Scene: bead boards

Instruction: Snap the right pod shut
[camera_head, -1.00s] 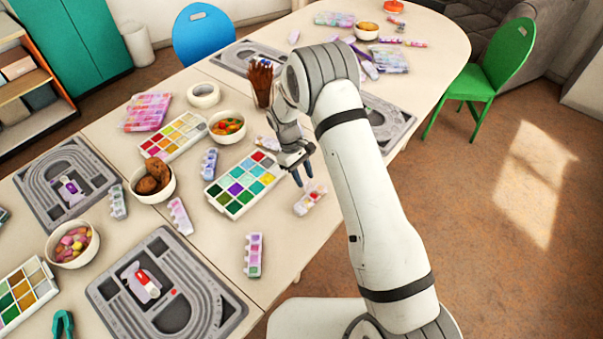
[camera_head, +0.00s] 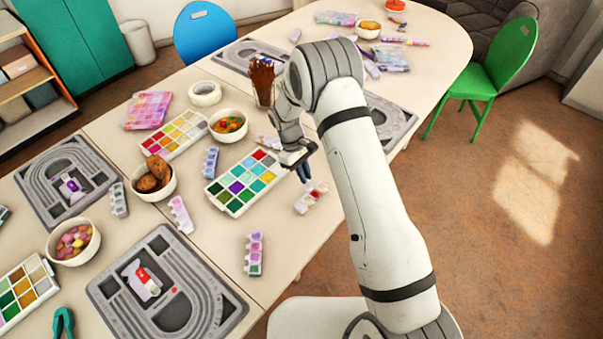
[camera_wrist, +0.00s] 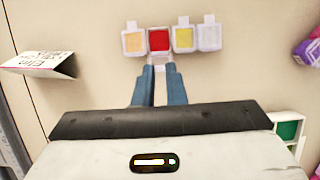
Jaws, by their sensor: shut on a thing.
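A small pale strip of pods (camera_head: 305,205) lies on the table near its right edge, just below my gripper. In the wrist view the strip shows an orange pod (camera_wrist: 133,42), a red pod (camera_wrist: 159,41), a yellow pod (camera_wrist: 183,38) and a whitish pod (camera_wrist: 209,37) at the right end. My gripper (camera_wrist: 159,70) has its blue fingers close together at the near side of the red pod, shut on a small pale part of the strip there. Whether that part is a lid I cannot tell. The gripper (camera_head: 305,172) also shows in the head view.
A paint-like bead tray (camera_head: 217,206) lies left of my gripper, and another pod strip (camera_head: 253,268) lies nearer. A cup of brushes (camera_head: 263,95) stands behind the gripper. A folded printed card (camera_wrist: 45,63) is left in the wrist view.

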